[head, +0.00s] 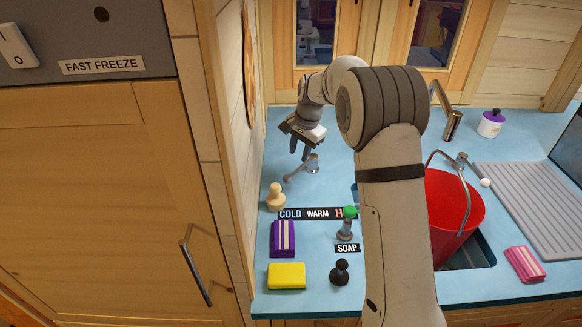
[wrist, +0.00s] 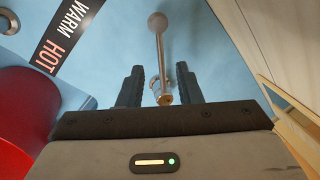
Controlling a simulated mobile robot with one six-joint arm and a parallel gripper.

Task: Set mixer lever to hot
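The mixer lever (head: 300,170) is a thin grey metal rod on the blue counter, behind the label strip. In the head view it slants from upper right to lower left. Its lower-left end lies toward the COLD side. In the wrist view the lever (wrist: 160,50) runs away from me, with a round far end and a thicker near end between my finger pads. My gripper (head: 299,153) is open around that near end, with visible gaps on both sides. The label strip (head: 318,213) reads COLD, WARM and HOT, with HOT partly hidden by the soap pump.
A green-topped soap pump (head: 346,224), a cream pawn-like piece (head: 275,197), a purple striped block (head: 283,239), a yellow sponge (head: 286,276) and a black pawn-like piece (head: 339,272) stand in front. A red bucket (head: 452,215) fills the sink. A wooden wall is close on the left.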

